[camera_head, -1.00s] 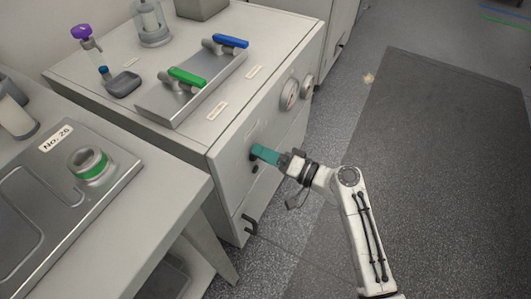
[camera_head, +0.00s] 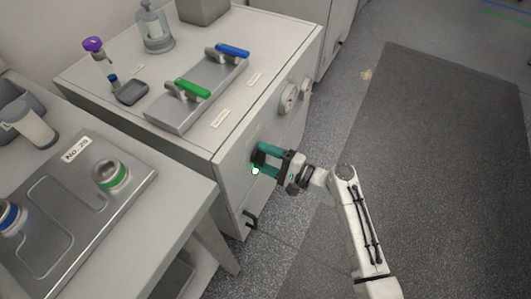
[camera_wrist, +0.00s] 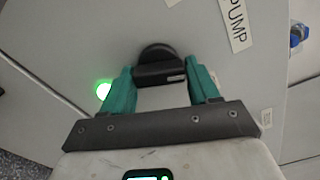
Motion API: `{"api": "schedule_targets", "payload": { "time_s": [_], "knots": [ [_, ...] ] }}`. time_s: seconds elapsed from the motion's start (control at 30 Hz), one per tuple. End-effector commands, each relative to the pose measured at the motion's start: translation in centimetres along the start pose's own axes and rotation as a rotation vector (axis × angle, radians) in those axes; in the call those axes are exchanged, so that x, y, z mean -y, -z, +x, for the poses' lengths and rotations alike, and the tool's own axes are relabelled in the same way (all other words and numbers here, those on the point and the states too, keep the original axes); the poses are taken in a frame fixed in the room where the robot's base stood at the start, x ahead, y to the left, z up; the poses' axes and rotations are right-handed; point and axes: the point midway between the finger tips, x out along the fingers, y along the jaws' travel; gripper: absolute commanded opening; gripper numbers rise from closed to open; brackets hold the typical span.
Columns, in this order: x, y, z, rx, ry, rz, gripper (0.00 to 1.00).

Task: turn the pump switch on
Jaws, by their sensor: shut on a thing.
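The pump switch is a black rotary knob (camera_wrist: 160,66) on the front panel of the grey cabinet, below a "PUMP" label (camera_wrist: 236,22) in the wrist view. My gripper (camera_wrist: 160,76) has its two green fingers on either side of the knob and is shut on it. The knob's bar lies nearly crosswise between the fingers in the wrist view. A green lamp (camera_wrist: 103,91) glows beside the knob. In the head view, my gripper (camera_head: 266,160) is at the panel, the knob is largely hidden by the fingers, and the lit lamp (camera_head: 255,170) shows just below it.
A black hook handle (camera_head: 250,220) is low on the front. A side table (camera_head: 192,187) stands left; the floor at right is clear.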

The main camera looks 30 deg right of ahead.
Motion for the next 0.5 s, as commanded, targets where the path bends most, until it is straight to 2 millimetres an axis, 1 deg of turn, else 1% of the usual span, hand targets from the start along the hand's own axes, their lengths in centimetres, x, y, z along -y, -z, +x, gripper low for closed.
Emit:
{"api": "schedule_targets", "payload": {
  "time_s": [0.2,0.5],
  "knots": [
    [-0.06,0.06,-0.11,-0.004,-0.002,0.109,0.30],
    [-0.18,0.10,-0.09,-0.004,-0.001,0.172,0.30]
  ]
}}
